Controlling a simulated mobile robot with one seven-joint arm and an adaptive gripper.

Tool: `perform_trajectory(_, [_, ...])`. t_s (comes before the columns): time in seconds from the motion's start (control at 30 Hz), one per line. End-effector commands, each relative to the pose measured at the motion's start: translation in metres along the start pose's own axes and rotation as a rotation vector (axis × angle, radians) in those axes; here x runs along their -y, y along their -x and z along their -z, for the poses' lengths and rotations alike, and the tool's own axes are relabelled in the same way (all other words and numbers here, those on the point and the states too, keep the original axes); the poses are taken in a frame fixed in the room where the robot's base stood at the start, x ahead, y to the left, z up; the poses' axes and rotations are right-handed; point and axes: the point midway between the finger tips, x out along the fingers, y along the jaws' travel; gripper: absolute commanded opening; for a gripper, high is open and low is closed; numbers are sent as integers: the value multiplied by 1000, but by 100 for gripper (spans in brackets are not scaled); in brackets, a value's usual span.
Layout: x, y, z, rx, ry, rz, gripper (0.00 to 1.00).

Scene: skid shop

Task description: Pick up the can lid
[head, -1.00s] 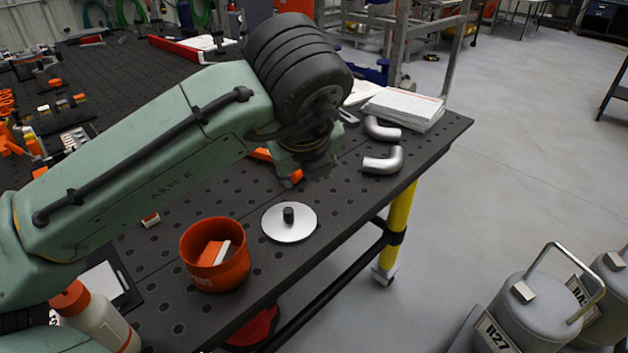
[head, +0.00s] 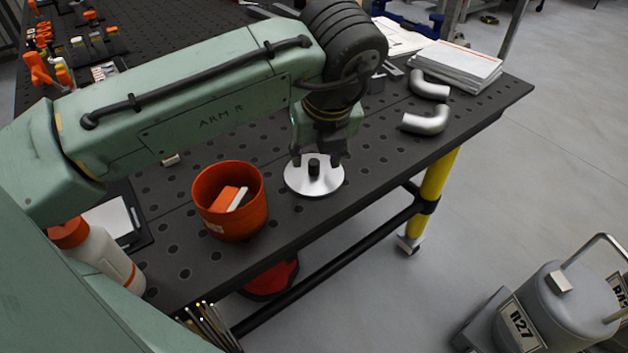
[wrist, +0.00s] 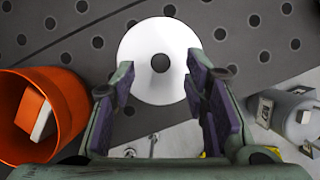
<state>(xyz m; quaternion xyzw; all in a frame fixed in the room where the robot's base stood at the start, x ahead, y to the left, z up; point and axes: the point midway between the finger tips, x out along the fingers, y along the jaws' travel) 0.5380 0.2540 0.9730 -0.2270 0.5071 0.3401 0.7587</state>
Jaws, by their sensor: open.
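In the wrist view the lid (wrist: 145,82) shows as a white disc ahead of the fingers, with the round knob (wrist: 160,63) seen from above. My gripper (head: 318,160) is open and empty, pointing down just above the lid in the head view. In the wrist view its two purple-padded fingers (wrist: 160,85) stand wide apart, with the knob roughly in line with the gap between them.
An orange bucket (head: 250,215) holding an orange and white item stands close left of the lid. Two silver pipe elbows (head: 428,121) and a paper stack (head: 458,65) lie to the right and back. A white bottle (head: 100,262) stands at front left. The table edge is near the lid.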

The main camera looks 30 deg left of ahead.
Motion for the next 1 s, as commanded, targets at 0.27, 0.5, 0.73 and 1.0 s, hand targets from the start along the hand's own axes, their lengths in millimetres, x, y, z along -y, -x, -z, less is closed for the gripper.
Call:
perform_trajectory(0.27, [0,-28,1,1,2,-1,41])
perform_trajectory(0.5, [0,-28,0,0,1,0,41])
perform_trajectory(0.73, [0,-28,0,0,1,0,29])
perform_trajectory(1.0, [0,-28,0,0,1,1,11])
